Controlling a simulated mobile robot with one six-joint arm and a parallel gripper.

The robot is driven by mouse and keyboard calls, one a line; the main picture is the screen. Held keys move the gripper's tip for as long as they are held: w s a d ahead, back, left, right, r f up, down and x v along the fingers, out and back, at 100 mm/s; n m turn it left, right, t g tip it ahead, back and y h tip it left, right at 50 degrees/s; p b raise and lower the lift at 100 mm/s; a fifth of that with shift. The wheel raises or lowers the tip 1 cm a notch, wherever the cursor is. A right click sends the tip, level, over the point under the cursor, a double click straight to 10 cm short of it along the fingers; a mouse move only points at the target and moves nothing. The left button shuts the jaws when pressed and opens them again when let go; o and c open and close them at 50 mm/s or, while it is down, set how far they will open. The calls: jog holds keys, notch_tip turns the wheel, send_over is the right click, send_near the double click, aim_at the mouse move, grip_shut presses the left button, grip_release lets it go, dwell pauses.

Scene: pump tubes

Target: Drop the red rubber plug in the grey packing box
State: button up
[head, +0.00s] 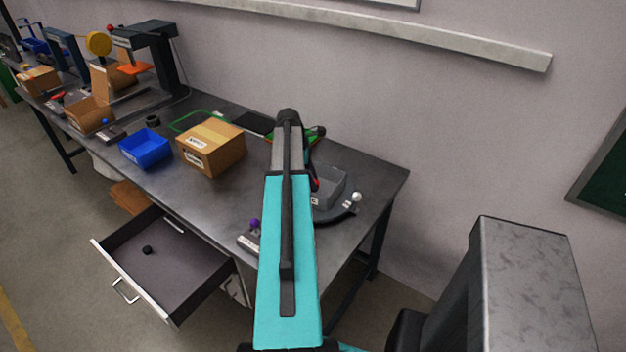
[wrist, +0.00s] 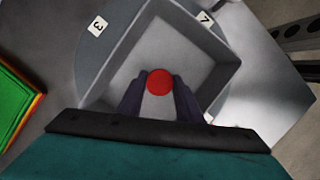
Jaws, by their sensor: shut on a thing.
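The red rubber plug (wrist: 159,82) shows as a round red end between the two fingertips of my gripper (wrist: 159,98) in the wrist view. My gripper is shut on it. The grey packing box (wrist: 190,37) is open at the top and lies below the plug in the wrist view. The plug appears over the box's inside; its exact height above the floor of the box is hard to tell. In the head view the grey box (head: 330,190) stands near the right end of the bench, partly behind my arm.
The box stands on a round grey plate (wrist: 92,62) with number labels. A green tray with an orange edge (wrist: 18,100) is to its left. A cardboard box (head: 212,148), a blue bin (head: 146,149) and an open drawer (head: 165,262) are further left.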

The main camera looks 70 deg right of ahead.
jog(key=shift+f, duration=0.4)
jog(key=shift+f, duration=0.15)
jog(key=o, duration=1)
jog(key=shift+r, duration=0.2)
jog(key=shift+b+v, duration=1.7)
jog(key=shift+v, duration=4.25)
jog(key=shift+r, duration=0.1)
